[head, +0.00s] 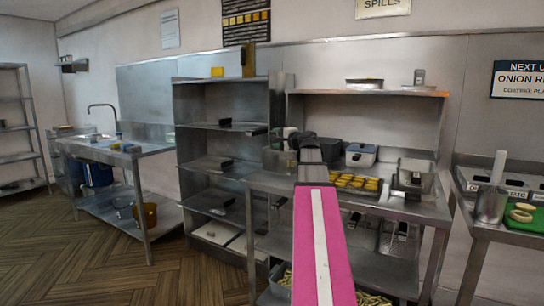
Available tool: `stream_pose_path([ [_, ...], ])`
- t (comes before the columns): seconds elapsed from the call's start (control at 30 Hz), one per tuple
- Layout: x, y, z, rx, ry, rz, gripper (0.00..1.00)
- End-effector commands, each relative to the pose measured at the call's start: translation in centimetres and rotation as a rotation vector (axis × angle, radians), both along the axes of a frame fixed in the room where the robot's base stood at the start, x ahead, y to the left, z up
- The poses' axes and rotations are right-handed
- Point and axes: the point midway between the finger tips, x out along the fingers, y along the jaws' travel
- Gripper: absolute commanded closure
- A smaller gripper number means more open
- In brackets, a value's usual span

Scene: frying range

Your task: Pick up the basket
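Several metal containers that could be the basket show. One boxy metal container (414,177) stands at the right end of the steel table (425,211), with something dark at its front. Darker wire-like baskets (398,240) sit on the shelf below, partly hidden by my pink arm. Containers with pale fries (372,300) show at the bottom edge, cut off by the frame. My gripper (304,142) is at the far end of the arm, in front of the table's back area and left of the metal container. Its fingers are small and dark, and their opening is unclear.
A tray of golden pieces (357,183) and a grey lidded box (361,155) are on the table. A raised shelf (370,93) spans above. A tall rack (222,127) stands left, a sink table (110,147) farther left. The wooden floor (100,265) at left is clear.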

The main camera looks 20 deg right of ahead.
Motion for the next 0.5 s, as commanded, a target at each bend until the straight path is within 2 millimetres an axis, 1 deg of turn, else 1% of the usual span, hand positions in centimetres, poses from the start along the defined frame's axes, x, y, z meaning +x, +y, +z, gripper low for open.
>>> stream_pose_path([
  [0.03,-0.1,-0.5,0.8,0.013,-0.012,-0.006,0.45],
  [0.17,0.3,-0.6,1.3,0.026,-0.021,-0.009,0.45],
  [0.27,1.4,-0.3,1.3,0.025,-0.02,-0.007,0.45],
  [0.5,4.7,0.8,1.3,0.024,-0.02,-0.006,0.45],
])
